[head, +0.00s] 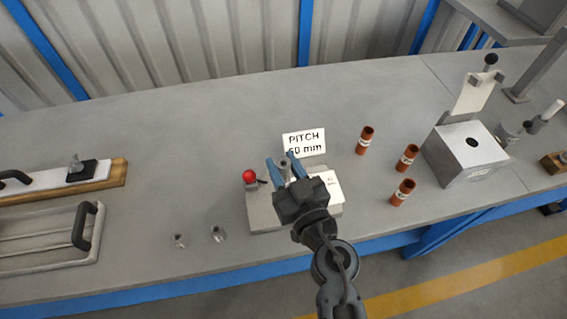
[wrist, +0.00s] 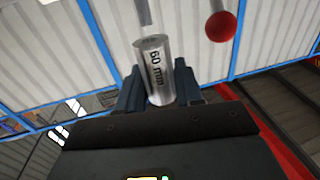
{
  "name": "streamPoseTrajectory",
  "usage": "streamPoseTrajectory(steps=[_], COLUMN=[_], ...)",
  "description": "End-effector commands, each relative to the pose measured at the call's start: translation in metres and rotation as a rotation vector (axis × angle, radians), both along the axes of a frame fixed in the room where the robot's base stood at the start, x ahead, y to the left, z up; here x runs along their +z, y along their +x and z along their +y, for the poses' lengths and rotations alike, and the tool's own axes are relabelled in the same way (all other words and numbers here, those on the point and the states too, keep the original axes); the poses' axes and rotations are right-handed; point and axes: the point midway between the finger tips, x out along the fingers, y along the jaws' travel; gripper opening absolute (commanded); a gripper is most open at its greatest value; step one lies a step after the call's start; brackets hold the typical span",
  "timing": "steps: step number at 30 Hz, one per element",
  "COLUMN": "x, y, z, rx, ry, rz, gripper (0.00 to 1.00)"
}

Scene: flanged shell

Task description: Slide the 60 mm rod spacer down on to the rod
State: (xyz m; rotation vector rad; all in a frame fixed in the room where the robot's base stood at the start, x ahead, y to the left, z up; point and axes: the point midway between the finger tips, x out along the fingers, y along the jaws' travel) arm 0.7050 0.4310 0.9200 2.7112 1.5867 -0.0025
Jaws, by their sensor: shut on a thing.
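My gripper (head: 283,163) is over the grey fixture block (head: 262,212) at the middle of the bench. In the wrist view its blue fingers (wrist: 158,88) are shut on a silver cylindrical spacer (wrist: 153,68) marked "60 mm". A thin grey rod (wrist: 144,12) shows beyond the spacer's far end, roughly in line with it. I cannot tell whether the rod enters the bore. In the head view my gripper and arm hide part of the block, and the rod is not clear there.
A red ball knob (head: 249,176) stands left of the fingers; it also shows in the wrist view (wrist: 221,27). A "PITCH 60 mm" sign (head: 304,144) is behind. Several brown tubes (head: 364,140) and a grey box (head: 468,152) stand right. Two small metal pieces (head: 217,234) lie front left.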

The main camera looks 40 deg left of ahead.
Motion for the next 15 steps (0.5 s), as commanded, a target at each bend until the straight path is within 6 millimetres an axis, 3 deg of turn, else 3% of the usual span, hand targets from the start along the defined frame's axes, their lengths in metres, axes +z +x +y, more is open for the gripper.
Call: streamPoseTrajectory(steps=[15], x=[-0.0076], y=[0.0002], z=[0.0002], rx=[0.0], ry=[0.0], rz=[-0.001], gripper=[0.0])
